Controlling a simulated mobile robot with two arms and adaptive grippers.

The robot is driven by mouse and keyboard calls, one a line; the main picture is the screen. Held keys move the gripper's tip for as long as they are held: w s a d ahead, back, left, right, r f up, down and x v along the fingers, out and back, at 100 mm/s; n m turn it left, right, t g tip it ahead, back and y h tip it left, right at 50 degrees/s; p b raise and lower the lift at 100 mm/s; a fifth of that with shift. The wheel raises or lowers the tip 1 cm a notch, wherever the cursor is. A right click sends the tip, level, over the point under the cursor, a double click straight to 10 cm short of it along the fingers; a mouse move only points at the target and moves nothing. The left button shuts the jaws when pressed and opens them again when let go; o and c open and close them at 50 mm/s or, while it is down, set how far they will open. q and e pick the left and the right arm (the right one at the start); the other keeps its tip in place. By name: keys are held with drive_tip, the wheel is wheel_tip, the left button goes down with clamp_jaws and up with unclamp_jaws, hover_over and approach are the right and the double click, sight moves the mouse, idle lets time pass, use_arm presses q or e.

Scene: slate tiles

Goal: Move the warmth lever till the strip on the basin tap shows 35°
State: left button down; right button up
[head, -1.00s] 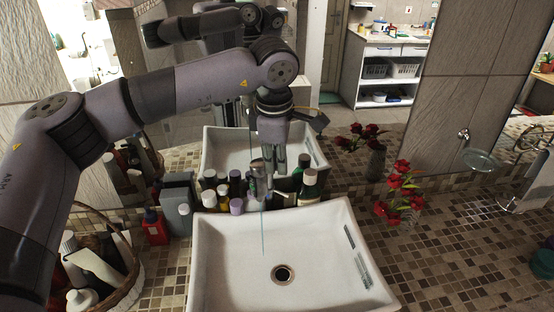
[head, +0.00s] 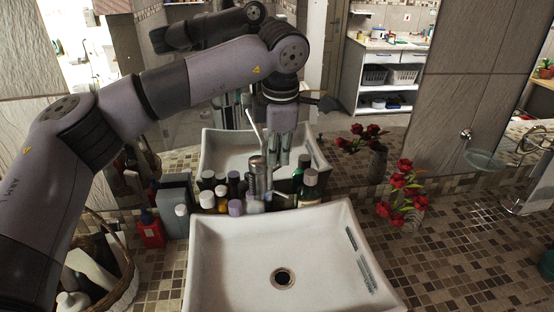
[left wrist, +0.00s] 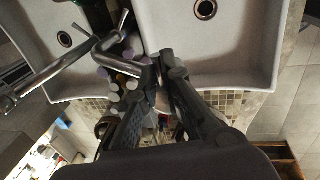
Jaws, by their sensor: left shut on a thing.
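The chrome basin tap (head: 258,178) stands behind the white basin (head: 215,235), with a thin bar rising up and left from it. My left gripper (head: 280,160) points down just right of the tap. In the left wrist view the tap (left wrist: 98,50) is left of my left gripper (left wrist: 162,70). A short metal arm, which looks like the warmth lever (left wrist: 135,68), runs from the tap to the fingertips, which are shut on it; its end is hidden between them. The strip is too small to read. My right gripper is not in view.
Several bottles (head: 221,199) crowd behind the basin, around the tap. A basket (head: 130,275) with bottles stands at left, and a vase of red flowers (head: 405,190) at right. A mirror behind reflects the basin and my arm. The tiled counter right of the basin is mostly free.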

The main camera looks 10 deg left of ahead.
use_arm(q)
drive_tip(key=c, duration=2)
unclamp_jaws()
drive_tip(key=shift+c, duration=0.2)
drive_tip(key=o, duration=0.3)
drive_tip(key=shift+w+f, duration=0.1)
drive_tip(key=shift+o, duration=0.2)
wheel_tip(320, 180, up, 12)
drive_tip(key=s+d, duration=0.1)
drive_tip(key=s, duration=0.1)
drive_tip(key=shift+s, duration=0.15)
